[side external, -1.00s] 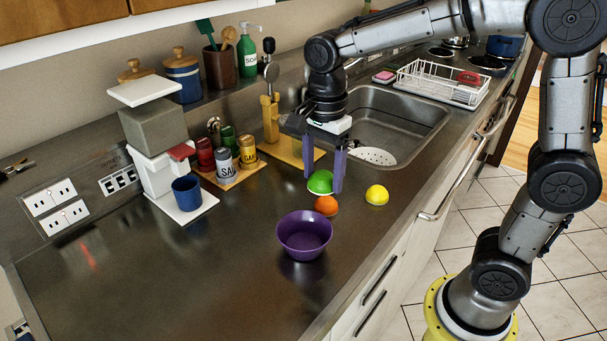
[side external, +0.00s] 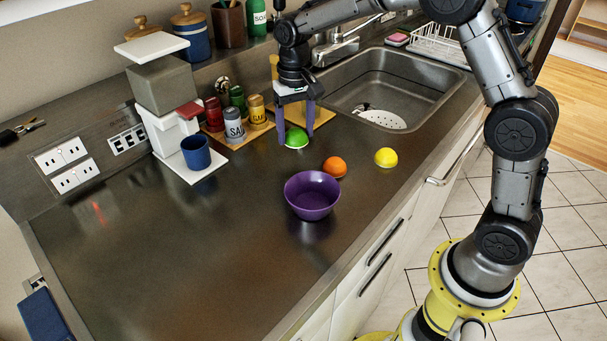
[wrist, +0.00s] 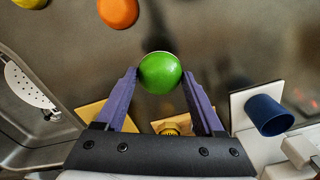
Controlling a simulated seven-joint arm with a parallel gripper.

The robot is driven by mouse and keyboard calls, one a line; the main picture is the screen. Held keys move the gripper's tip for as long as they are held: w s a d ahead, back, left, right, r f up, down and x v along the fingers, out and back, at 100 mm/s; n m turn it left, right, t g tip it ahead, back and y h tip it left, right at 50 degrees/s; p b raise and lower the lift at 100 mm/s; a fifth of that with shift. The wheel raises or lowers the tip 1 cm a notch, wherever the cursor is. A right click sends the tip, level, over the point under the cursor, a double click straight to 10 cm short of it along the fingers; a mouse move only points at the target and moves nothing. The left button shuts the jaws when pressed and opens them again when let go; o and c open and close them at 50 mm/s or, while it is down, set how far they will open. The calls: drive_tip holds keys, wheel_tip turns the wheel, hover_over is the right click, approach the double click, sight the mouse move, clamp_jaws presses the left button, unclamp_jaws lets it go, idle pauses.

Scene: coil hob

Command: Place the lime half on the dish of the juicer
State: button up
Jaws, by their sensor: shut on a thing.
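The green lime half (side external: 296,138) is held between the purple fingertips of my gripper (side external: 296,136), over the counter in front of the spice jars. In the wrist view the lime half (wrist: 160,72) shows its round green side between the two fingers. Its height above the counter is hard to tell.
A purple bowl (side external: 312,195), an orange fruit (side external: 334,167) and a yellow fruit (side external: 386,157) stand to the right and front. Spice jars (side external: 236,125) and a white machine with a blue cup (side external: 196,152) are on the left. The sink (side external: 395,85) lies to the right. The front-left counter is clear.

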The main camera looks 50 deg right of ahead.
drive_tip(key=shift+n, duration=0.7)
drive_tip(key=shift+s+n, duration=0.15)
drive_tip(key=shift+n, duration=0.15)
drive_tip(key=s, duration=0.2)
drive_tip(key=s+n, duration=0.1)
drive_tip(key=shift+s+r, duration=0.1)
drive_tip(key=shift+r, duration=0.15)
drive_tip(key=s+r+n, duration=0.2)
drive_tip(key=s+r, duration=0.4)
drive_tip(key=s, duration=0.4)
hover_over(296, 160)
drive_tip(key=s, duration=0.1)
wheel_tip(296, 160, down, 8)
drive_tip(key=shift+r, duration=0.25)
drive_tip(key=shift+w+f, duration=0.5)
drive_tip(key=shift+f, duration=0.75)
drive_tip(key=shift+w+f, duration=0.15)
drive_tip(key=shift+f, duration=0.8)
drive_tip(key=shift+f, duration=0.1)
